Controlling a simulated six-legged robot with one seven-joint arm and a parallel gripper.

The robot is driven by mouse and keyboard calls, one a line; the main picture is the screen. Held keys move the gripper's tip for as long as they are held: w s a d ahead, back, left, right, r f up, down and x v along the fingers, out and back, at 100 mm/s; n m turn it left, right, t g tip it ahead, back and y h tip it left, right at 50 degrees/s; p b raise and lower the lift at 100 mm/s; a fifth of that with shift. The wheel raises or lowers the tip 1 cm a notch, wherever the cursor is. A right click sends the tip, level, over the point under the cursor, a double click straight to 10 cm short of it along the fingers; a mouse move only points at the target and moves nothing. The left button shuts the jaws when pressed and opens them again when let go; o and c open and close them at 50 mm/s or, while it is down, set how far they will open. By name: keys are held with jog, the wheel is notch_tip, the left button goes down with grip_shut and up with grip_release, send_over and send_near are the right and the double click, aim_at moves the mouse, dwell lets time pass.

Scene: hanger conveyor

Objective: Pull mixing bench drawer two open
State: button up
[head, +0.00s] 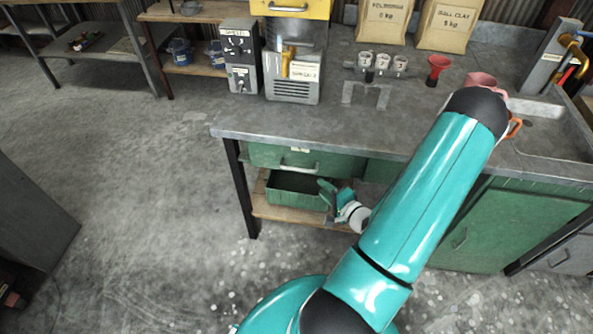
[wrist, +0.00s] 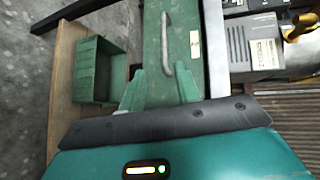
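A green drawer front (head: 310,160) sits under the left part of the grey bench top (head: 250,125) and looks shut. It has a pale bar handle (head: 298,168) and a small label too small to read, so I cannot tell its number. In the wrist view the handle (wrist: 166,43) lies ahead of my fingers, with the label (wrist: 194,44) beside it. My gripper (wrist: 160,88) is open and empty, its fingers apart and short of the handle. In the head view my gripper (head: 328,190) is low, right of the handle. A second green front (head: 384,170) is partly hidden by my arm.
An open green bin (head: 295,192) stands on the wooden lower shelf (head: 275,212), just below the drawer; the bin also shows in the wrist view (wrist: 98,70). A dark bench leg (head: 241,190) stands at the left. Green cabinet doors (head: 500,230) are at the right. The floor in front is clear.

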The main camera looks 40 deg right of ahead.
aim_at(300, 169)
jog(key=shift+m+t, duration=0.4)
jog(key=shift+m, duration=0.3)
jog(key=w, duration=0.4)
jog(key=w+f, duration=0.1)
jog(key=w, duration=0.3)
jog(key=w+d+f, duration=0.1)
jog(key=w, duration=0.3)
jog(key=shift+w, duration=0.3)
jog(key=shift+c, duration=0.3)
grip_shut()
